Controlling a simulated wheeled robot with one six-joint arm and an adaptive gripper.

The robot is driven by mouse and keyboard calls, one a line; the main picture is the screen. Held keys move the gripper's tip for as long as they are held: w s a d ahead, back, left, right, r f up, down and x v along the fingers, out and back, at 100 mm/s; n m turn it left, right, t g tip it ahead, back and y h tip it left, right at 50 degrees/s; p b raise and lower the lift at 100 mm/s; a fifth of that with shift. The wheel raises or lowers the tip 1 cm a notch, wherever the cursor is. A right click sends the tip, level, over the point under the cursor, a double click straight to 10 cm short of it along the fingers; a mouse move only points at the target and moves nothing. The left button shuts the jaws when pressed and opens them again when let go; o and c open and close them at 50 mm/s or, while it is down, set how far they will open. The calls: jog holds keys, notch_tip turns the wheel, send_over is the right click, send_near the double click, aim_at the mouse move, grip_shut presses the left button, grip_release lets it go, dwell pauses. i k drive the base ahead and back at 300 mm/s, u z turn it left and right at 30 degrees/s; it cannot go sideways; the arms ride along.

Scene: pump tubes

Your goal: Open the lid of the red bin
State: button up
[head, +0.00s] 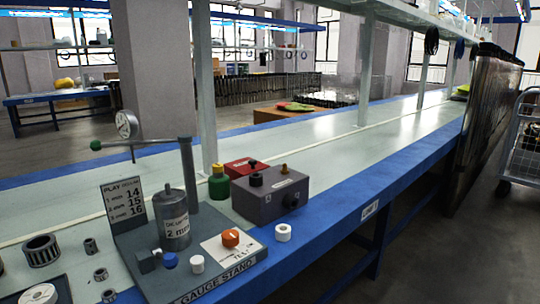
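A small red box (240,166) sits on the long bench, behind a dark grey box (272,202) that hides its lower front. It is the only red box I see, and I cannot tell for sure that it is the red bin. A small dark piece shows at its top, and I cannot make out a lid or its state. My gripper is not in view.
A gauge stand (240,275) with a grey cylinder (174,222), a lever and knobs fills the near bench. Loose rings (42,250) lie left of it. A yellow-green container (218,184) stands beside the red box.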

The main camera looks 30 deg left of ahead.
aim_at(248, 165)
jog(key=i, duration=0.9)
jog(key=u, duration=1.7)
